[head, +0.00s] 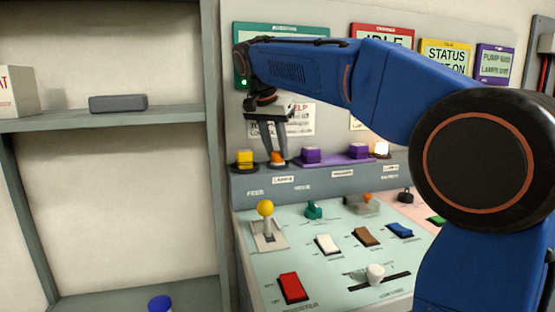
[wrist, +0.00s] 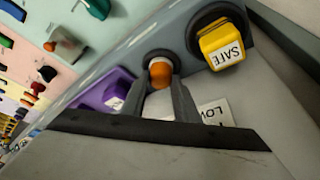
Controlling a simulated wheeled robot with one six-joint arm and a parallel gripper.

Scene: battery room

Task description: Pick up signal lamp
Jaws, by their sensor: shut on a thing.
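The orange signal lamp (head: 277,157) sits on a dark round base on the ledge at the back of the control panel. It also shows in the wrist view (wrist: 160,74). My gripper (head: 275,152) reaches down from above, with its two fingers on either side of the lamp. In the wrist view the gripper (wrist: 162,82) is closed around the orange lamp, which is still at its round socket. The lamp's lower part is partly hidden by the fingers.
A lit lamp (head: 380,149) is farther right. Below are a yellow-knobbed lever (head: 266,209) and a red switch (head: 292,287). A grey shelf (head: 150,118) stands at left.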

